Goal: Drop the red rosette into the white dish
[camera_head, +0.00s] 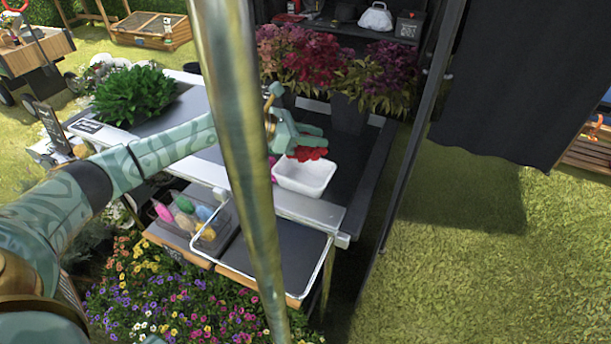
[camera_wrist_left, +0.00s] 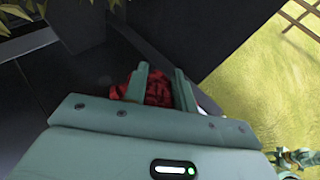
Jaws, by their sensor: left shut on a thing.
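The red rosette (camera_head: 306,153) is in my left gripper (camera_head: 301,146), just above the far edge of the white dish. The white dish (camera_head: 303,180) is a rectangular, open tub on the table. In the left wrist view the red rosette (camera_wrist_left: 158,90) shows between and beside the two fingers of my left gripper (camera_wrist_left: 160,78), which are shut on it. A small white edge shows beside the right finger there; most of the dish is hidden. My right gripper does not show in the head view.
Dark pots with red and purple flowers (camera_head: 310,55) stand behind the dish. A leafy green plant (camera_head: 133,95) is at the table's left. A clear bin (camera_head: 197,214) with coloured items sits lower in front. A pole crosses the head view, hiding part of the table.

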